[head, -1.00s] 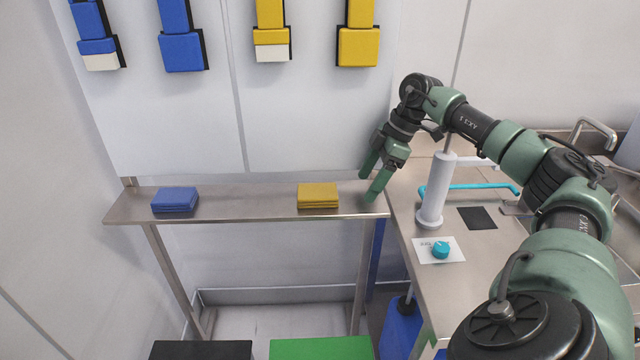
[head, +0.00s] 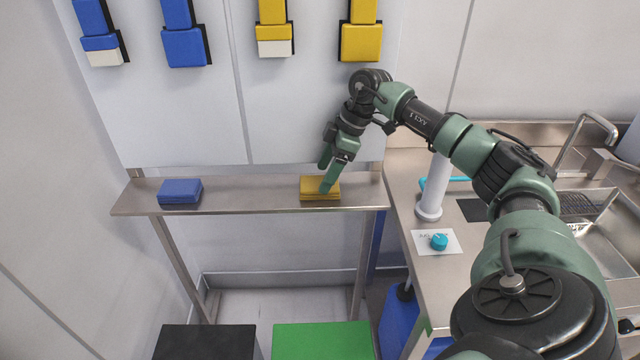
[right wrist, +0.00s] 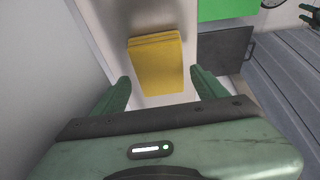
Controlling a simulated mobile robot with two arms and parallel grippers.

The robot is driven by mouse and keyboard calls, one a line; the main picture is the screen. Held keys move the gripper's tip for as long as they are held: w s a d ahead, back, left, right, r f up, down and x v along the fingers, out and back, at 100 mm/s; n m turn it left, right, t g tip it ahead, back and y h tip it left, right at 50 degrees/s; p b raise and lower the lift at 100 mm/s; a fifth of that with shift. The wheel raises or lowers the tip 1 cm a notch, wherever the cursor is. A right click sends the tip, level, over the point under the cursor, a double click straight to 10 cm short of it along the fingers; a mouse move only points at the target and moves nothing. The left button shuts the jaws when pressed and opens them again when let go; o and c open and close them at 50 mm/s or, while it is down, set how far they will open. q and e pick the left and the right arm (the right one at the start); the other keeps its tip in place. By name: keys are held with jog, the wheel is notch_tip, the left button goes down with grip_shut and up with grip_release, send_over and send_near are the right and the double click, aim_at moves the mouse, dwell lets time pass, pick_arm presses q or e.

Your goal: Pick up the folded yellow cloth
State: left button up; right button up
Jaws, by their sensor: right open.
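The folded yellow cloth (head: 312,189) lies flat on the steel shelf (head: 245,199), toward its right end. My right gripper (head: 325,176) is open and stands over the cloth in the head view, its near finger covering part of the cloth's right side. In the right wrist view the yellow cloth (right wrist: 157,65) lies ahead of and between the two spread fingers of the right gripper (right wrist: 160,88). Nothing is between the fingertips. My left gripper is not in view.
A folded blue cloth (head: 180,191) lies at the shelf's left end. Blue and yellow items hang on the wall above. A white cylinder (head: 432,187) and a turquoise knob (head: 439,242) are on the counter at right. A green box (head: 322,341) and a black box (head: 206,342) stand below.

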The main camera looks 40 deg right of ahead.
aim_at(316, 183)
jog(key=shift+w+a+f, duration=0.4)
jog(key=shift+a+f, duration=0.1)
jog(key=shift+f, duration=0.1)
jog(key=shift+w+a+f, duration=0.4)
jog(key=shift+a+f, duration=0.05)
jog(key=shift+f, duration=0.35)
jog(key=shift+f+p, duration=0.25)
jog(key=shift+p, duration=0.15)
jog(key=shift+c, duration=0.3)
jog(key=c, duration=1.1)
